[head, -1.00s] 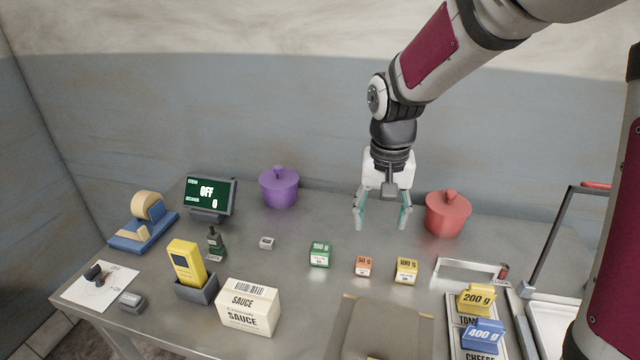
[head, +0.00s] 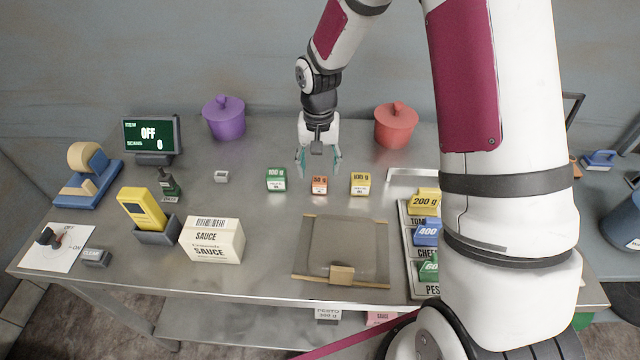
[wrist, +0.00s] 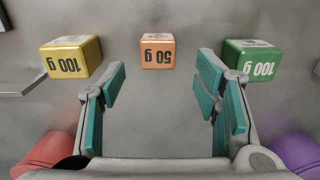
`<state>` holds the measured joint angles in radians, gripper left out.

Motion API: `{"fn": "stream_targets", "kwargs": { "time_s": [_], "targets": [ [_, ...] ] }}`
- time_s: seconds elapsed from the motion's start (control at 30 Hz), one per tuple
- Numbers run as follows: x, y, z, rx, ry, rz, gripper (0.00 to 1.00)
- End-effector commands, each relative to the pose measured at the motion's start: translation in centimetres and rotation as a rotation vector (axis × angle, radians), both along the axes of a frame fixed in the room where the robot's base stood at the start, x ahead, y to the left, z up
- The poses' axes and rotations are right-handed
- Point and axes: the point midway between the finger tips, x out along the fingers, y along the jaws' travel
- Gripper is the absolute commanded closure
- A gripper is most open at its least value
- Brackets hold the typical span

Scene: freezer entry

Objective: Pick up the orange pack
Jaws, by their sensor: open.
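The orange pack (head: 319,185) is a small box marked 50 g, standing on the steel table between a green 100 g pack (head: 276,179) and a yellow 100 g pack (head: 360,183). In the wrist view the orange pack (wrist: 157,51) lies beyond the fingertips, in line with the gap between them. My gripper (head: 319,172) is open and empty, pointing down just behind and above the orange pack. Its teal-padded fingers also show in the wrist view (wrist: 162,75). In the wrist view the yellow pack (wrist: 71,57) is on the left and the green pack (wrist: 250,60) on the right.
A red pot (head: 395,127) and a purple pot (head: 224,119) stand at the back. A sauce box (head: 212,241), a yellow handheld device (head: 142,208) and a screen (head: 151,136) are on the left. A grey board (head: 346,247) lies in front, label racks (head: 403,235) to the right.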

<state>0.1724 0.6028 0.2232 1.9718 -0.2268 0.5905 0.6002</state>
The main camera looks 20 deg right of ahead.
Motion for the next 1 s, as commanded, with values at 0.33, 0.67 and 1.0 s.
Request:
{"fn": "stream_targets", "kwargs": {
  "time_s": [0.33,0.67,1.0],
  "targets": [
    [-0.1,-0.2,-3.8,0.0,0.003,0.001,0.43],
    [0.0,-0.3,-5.2,-0.001,0.0,0.0,0.43],
    [0.0,-0.3,-5.2,0.0,0.0,0.0,0.94]
  ]
}}
